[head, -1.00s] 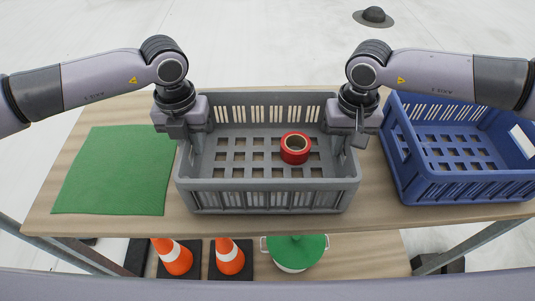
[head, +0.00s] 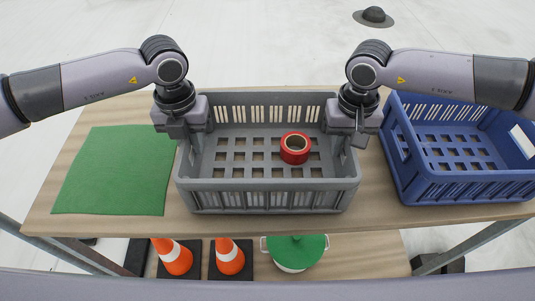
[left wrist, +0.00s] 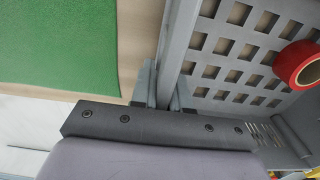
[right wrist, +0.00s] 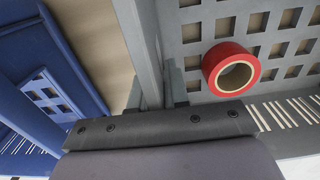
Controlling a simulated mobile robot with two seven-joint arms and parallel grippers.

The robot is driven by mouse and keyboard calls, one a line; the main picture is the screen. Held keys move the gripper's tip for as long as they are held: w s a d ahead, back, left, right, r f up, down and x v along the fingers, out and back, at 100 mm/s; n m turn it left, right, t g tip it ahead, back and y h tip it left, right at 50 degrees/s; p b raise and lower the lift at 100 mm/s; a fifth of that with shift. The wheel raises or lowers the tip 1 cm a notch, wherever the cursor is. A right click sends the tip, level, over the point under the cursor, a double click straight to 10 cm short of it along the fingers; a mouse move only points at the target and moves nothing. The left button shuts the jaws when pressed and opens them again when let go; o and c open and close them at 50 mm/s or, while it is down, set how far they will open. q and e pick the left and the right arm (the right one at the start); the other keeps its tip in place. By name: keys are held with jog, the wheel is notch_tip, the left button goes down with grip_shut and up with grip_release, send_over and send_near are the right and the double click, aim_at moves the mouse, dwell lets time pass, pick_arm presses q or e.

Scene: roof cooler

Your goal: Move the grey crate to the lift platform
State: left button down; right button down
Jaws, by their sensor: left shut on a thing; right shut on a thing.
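The grey crate (head: 268,202) stands on the wooden table top in the middle of the head view. A roll of red tape (head: 295,149) lies inside it, right of its middle. My left gripper (head: 192,141) is shut on the crate's left side wall, which also shows between its fingers in the left wrist view (left wrist: 178,60). My right gripper (head: 346,143) is shut on the crate's right side wall, seen in the right wrist view (right wrist: 145,50). I cannot make out the lift platform.
A green mat (head: 115,170) lies left of the crate on the table (head: 110,222). A blue crate (head: 465,188) stands close on the right. Orange cones (head: 176,258) and a green-lidded pot (head: 295,252) are on a lower level. A dark domed object (head: 373,16) is on the floor beyond.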

pick_arm(q)
jog(key=shift+d+r, duration=0.15)
jog(key=shift+r, duration=0.05)
pick_arm(e)
jog(key=shift+a+r, duration=0.15)
jog(key=shift+r, duration=0.05)
